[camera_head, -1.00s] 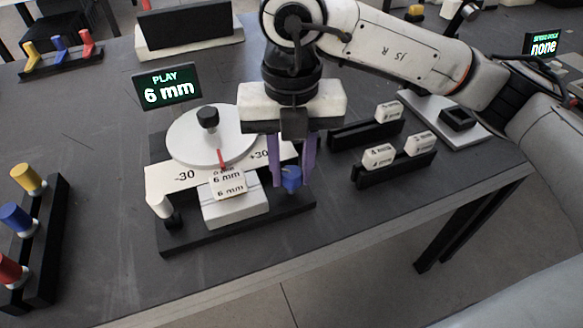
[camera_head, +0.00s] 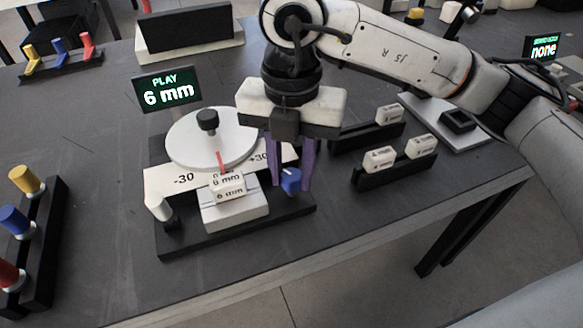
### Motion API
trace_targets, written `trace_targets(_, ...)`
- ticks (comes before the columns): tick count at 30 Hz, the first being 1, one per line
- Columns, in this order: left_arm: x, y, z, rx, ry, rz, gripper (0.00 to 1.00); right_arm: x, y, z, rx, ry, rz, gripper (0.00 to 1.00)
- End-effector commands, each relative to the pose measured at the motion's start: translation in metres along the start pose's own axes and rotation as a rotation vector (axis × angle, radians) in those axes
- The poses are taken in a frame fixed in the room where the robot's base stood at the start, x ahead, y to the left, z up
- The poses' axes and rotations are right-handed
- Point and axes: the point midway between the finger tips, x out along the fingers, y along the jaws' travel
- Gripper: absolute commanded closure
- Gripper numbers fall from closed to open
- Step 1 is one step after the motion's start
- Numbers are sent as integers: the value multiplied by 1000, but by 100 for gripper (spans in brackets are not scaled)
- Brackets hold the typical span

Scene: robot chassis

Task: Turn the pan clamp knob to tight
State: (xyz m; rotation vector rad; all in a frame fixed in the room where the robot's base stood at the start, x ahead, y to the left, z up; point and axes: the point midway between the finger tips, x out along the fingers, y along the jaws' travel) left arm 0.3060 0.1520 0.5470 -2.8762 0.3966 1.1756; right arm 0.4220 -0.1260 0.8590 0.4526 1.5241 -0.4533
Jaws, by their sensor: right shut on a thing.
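A blue knob (camera_head: 290,182), which I take for the pan clamp knob, sits at the right front of the black-based fixture (camera_head: 240,235). My right gripper (camera_head: 291,176) comes down over it from above, its purple fingers shut on it. A light mark shows on top of the knob. The fixture carries a round pale disc (camera_head: 190,150) with a black knob (camera_head: 208,121) and a red pointer, over a scale marked -30 to +30. No tight or loose marking can be read. My left gripper is out of view.
A sign reading PLAY 6 mm (camera_head: 166,89) stands behind the fixture. A white block (camera_head: 228,187) marked 6 mm sits at its front, and a white knob (camera_head: 157,207) at its left. Racks with white blocks (camera_head: 379,159) stand to the right, coloured pegs (camera_head: 27,180) to the left.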

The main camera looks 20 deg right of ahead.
Motion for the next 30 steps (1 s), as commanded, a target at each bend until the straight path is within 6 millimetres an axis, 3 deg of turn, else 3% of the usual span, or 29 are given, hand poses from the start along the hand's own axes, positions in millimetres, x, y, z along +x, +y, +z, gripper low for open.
trace_targets(3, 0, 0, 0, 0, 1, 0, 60, -2, 0, 2, 5, -5, 4, 95)
trace_targets(4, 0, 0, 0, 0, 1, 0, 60, -2, 0, 2, 5, -5, 4, 68)
trace_targets(7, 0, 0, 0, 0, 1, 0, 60, -2, 0, 2, 4, -4, 4, 54)
trace_targets(17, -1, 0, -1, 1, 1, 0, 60, -4, 0, 1, 1, -2, 2, 54)
trace_targets(20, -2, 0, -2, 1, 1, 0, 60, -16, 1, 1, 1, -3, 3, 54)
trace_targets(30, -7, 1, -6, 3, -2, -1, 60, -81, 1, 1, 3, -5, 5, 54)
